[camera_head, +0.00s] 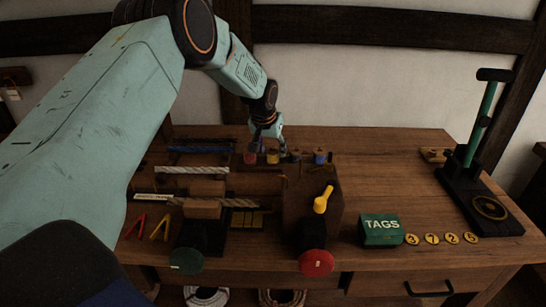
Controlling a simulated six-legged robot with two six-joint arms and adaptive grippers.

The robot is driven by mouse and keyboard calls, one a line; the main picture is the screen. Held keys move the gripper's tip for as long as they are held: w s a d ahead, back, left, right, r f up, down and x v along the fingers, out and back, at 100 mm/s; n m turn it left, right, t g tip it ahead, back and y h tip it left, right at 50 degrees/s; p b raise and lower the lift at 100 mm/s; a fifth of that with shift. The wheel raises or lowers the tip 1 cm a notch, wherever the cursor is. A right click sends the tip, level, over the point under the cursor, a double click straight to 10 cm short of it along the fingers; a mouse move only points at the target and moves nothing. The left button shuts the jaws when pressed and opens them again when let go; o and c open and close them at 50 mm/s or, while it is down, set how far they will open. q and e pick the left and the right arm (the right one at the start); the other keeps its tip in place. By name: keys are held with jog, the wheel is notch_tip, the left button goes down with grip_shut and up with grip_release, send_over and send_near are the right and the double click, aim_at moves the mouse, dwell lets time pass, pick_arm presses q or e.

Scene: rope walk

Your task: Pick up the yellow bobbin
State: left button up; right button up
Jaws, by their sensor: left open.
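The yellow bobbin (272,157) stands in a row of bobbins toward the back of the wooden table. My left gripper (269,146) comes down over this row from above and is open. Its fingertips appear around or just above the yellow bobbin; the view is too small to tell whether they touch it. A red bobbin (251,157) is just left of the yellow one. A brown or grey bobbin (295,156) and a blue bobbin (320,157) are to its right. My right gripper is not in view.
A dark block with a yellow handle (322,200) and a red knob (316,262) stands in front of the bobbins. Rope strands (200,170) lie at left. A green TAGS box (381,229) and a green-handled press (480,130) are at right.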

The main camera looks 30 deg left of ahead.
aim_at(273, 153)
pick_arm(q)
jog(key=x, duration=0.3)
jog(key=shift+a, duration=0.1)
jog(key=shift+w+f, duration=0.1)
jog(key=shift+w, duration=0.05)
jog(key=shift+d, duration=0.2)
jog(key=shift+c, duration=0.2)
jog(key=shift+a, duration=0.15)
jog(key=c, duration=0.7)
